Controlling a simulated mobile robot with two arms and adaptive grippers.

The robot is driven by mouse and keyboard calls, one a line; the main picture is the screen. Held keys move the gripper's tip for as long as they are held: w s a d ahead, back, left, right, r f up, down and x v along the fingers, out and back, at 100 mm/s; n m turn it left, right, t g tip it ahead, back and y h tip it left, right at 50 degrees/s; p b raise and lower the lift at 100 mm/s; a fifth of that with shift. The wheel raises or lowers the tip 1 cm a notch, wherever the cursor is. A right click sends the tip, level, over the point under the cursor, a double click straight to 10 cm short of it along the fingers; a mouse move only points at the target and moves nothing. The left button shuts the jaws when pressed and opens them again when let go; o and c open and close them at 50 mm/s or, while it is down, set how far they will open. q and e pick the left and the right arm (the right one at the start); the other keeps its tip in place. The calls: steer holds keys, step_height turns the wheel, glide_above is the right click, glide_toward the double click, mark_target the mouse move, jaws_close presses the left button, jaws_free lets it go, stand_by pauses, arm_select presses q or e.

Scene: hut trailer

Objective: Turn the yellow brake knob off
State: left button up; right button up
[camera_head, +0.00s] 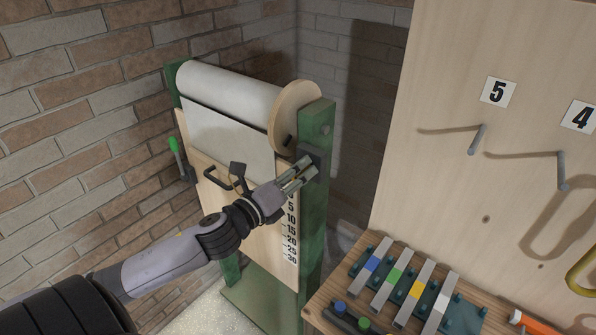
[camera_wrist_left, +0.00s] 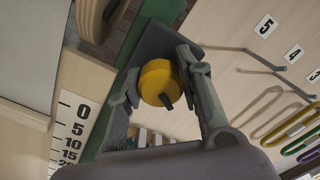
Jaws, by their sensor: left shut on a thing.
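The yellow brake knob (camera_wrist_left: 157,82) is round, with a small dark stub on its face pointing toward the lower right in the left wrist view. It sits on a dark grey mount on the right green post (camera_head: 316,210) of the paper-roll stand. My left gripper (camera_head: 303,172) reaches it from the left. In the left wrist view, the fingers of my left gripper (camera_wrist_left: 158,92) lie on both sides of the knob and are shut on it. In the head view the knob is hidden by the fingers and mount. My right gripper is not in view.
The stand carries a white paper roll (camera_head: 230,92), a wooden board with a number scale (camera_head: 291,225), a black crank handle (camera_head: 222,180) and a green-tipped lever (camera_head: 174,146). At right are a peg panel (camera_head: 450,60) and a table with coloured bars (camera_head: 395,285).

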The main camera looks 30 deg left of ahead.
arm_select(q)
steer(key=n, duration=0.6)
steer(key=shift+a, duration=0.1)
steer(key=shift+n, duration=0.3)
stand_by(0.3)
steer(key=o, duration=1.2)
steer(key=shift+f, duration=0.1)
steer(key=s, duration=0.8)
steer(key=s+a, duration=0.1)
steer(key=s, duration=0.3)
